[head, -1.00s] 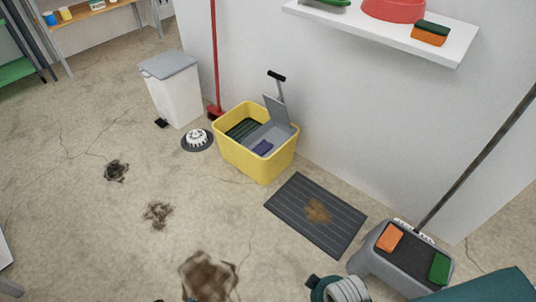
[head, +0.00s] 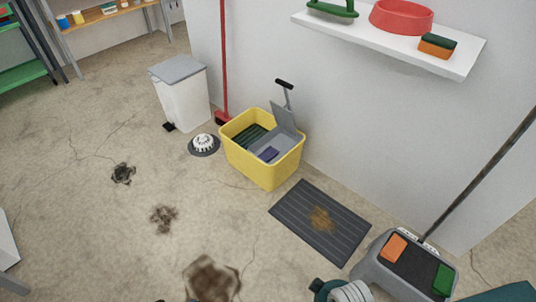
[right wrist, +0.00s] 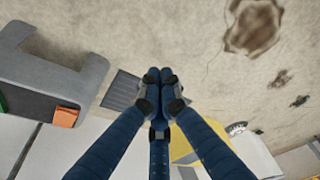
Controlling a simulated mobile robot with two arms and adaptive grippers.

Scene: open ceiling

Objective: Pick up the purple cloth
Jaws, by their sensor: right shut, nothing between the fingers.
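The purple cloth (head: 269,153) is a small dark patch inside the yellow mop bucket (head: 262,173), by its grey wringer, in the head view. The bucket stands on the floor against the wall. In the right wrist view my right gripper (right wrist: 160,76) has its blue fingers together, with nothing between them. Part of the yellow bucket (right wrist: 181,150) shows behind the fingers there; the cloth cannot be made out in that view. My left gripper is in neither view.
A ridged dark mat (head: 320,220) with a brown stain lies right of the bucket. A grey step stool (head: 408,268) holds an orange and a green sponge. A white bin (head: 181,95) stands left. A shelf (head: 385,38) juts from the wall. Dirt patches mark the open floor.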

